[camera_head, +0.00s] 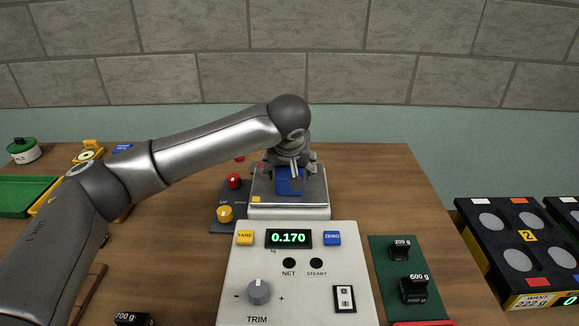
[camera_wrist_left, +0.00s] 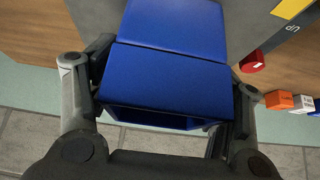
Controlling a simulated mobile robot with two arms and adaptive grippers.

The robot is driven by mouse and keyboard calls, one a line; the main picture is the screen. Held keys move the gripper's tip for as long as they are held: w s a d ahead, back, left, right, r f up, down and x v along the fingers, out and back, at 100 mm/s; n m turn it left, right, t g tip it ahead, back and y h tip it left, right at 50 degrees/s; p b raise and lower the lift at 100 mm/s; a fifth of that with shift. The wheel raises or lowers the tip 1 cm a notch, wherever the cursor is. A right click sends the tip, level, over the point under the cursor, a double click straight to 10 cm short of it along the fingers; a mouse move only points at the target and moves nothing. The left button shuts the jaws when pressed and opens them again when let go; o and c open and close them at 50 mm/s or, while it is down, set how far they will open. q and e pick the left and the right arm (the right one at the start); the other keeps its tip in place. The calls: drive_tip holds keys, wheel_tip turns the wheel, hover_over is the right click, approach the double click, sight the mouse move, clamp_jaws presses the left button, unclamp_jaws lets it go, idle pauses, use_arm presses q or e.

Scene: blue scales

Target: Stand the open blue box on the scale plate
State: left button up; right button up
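The blue box (camera_head: 289,182) is at the scale plate (camera_head: 316,198), behind the scale's control panel. The display (camera_head: 289,238) reads 0.170. My left gripper (camera_head: 290,165) comes down from above and behind the box. In the left wrist view, the blue box (camera_wrist_left: 170,80) fills the space between the two fingers, with a finger pad against each side and its open lid or flap stretching away. The dark opening shows near the palm. The box's underside is hidden, so full contact with the plate cannot be seen. My right gripper is not in view.
A red knob (camera_head: 234,181) and a yellow knob (camera_head: 225,213) stand left of the plate. Black weights (camera_head: 413,288) sit on a green mat at right. A black tray (camera_head: 500,245) is at far right. A green tray (camera_head: 28,196) lies at far left.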

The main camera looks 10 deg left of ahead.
use_arm(q)
drive_tip(key=shift+o, duration=0.9)
drive_tip(key=shift+r, duration=0.25)
drive_tip(key=b+v, duration=0.1)
drive_tip(key=v, duration=1)
drive_tip(key=shift+s+r, duration=0.3)
